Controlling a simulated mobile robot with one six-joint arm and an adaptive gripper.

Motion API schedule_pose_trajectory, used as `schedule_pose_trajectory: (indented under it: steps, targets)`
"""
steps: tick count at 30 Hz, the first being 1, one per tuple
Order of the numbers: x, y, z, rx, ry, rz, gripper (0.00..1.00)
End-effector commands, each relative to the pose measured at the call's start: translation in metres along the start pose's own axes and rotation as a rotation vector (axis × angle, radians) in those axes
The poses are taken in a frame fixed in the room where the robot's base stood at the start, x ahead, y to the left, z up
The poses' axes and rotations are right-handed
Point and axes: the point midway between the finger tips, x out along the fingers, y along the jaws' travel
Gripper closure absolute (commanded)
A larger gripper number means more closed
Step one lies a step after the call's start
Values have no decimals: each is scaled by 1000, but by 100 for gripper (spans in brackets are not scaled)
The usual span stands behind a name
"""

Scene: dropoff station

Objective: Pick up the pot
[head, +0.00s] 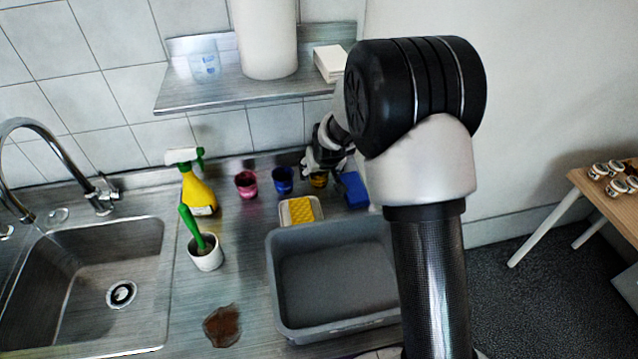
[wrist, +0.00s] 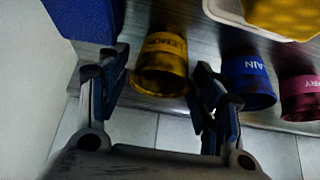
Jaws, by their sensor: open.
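Three small labelled pots stand in a row along the back of the counter. The yellow pot (head: 318,181) is at the right of the row, mostly hidden behind my gripper (head: 326,158). The blue pot (head: 283,181) and the pink pot (head: 246,184) stand to its left. In the wrist view, the yellow pot (wrist: 161,66) shows between the two fingers of my gripper (wrist: 160,72), which is open. The blue pot (wrist: 247,78) and the pink pot (wrist: 299,97) show to the right of the fingers. I cannot tell whether a finger touches the yellow pot.
A blue block (head: 354,190) stands close right of the yellow pot. A tray with a yellow sponge (head: 301,208) lies in front, then a grey bin (head: 283,318). A spray bottle (head: 198,190), white brush holder (head: 207,258) and sink (head: 75,265) are left. A shelf (head: 205,92) hangs above.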

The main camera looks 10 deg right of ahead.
Motion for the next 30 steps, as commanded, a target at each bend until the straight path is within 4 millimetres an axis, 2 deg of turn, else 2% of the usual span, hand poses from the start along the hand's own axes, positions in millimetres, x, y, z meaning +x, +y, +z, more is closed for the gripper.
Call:
schedule_pose_trajectory:
  steps: [3,11,21,30]
  targets:
    - [11,0,0,-1,1,0,40]
    - [11,-1,-1,-1,1,0,41]
    - [11,-1,-1,-1,1,0,63]
    - [10,-1,-1,-1,1,0,64]
